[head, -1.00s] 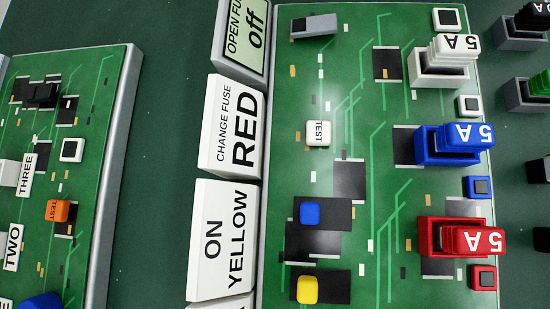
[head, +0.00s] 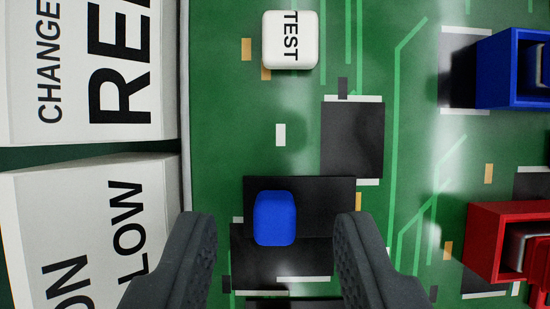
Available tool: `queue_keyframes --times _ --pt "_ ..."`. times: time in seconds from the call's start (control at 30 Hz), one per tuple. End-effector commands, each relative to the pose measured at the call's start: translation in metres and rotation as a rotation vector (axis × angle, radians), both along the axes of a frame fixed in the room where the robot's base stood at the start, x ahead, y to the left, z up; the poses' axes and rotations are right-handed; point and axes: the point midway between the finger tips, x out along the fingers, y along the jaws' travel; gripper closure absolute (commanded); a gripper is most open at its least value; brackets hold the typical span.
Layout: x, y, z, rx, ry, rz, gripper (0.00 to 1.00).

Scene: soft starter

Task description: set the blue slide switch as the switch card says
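The blue slide switch knob (head: 274,218) sits toward the left end of a black plate (head: 325,195) on the green board. My gripper (head: 275,222) is open, with one dark finger on each side of the blue knob in the picture. I see a gap on both sides and cannot tell the height of the fingertips above it. A white card (head: 100,240) at lower left shows parts of "ON" and "YELLOW"; the earlier frame shows these words whole. The yellow knob seen earlier is out of view.
A white TEST button (head: 290,40) stands above the switch. A "CHANGE FUSE RED" card (head: 90,70), partly cut off, is at upper left. A blue fuse holder (head: 505,70) and a red one (head: 490,240) stand up at the right edge.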

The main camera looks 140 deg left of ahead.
Motion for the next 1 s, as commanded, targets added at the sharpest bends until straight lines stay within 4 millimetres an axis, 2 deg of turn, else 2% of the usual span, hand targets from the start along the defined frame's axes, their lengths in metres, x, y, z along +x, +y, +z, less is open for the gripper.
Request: queue_keyframes --times 0.03,0.17,0.43,0.47,0.57,0.6,0.8,1.0 --pt "0.002 -0.002 -0.008 0.0 0.002 0.0 0.64" --pt "0.005 -0.004 -0.017 0.001 0.001 0.0 0.64" --pt "0.006 -0.004 -0.018 0.001 -0.001 0.0 0.64" --pt "0.006 -0.004 -0.018 0.001 -0.001 0.0 0.69" --pt "0.006 -0.004 -0.018 0.001 -0.001 0.0 0.97" --pt "0.006 -0.004 -0.018 0.001 -0.001 0.0 1.0" --pt "0.005 -0.006 -0.018 0.0 0.0 0.0 1.0" --pt "-0.005 -0.02 -0.018 0.0 0.004 -0.001 1.0"
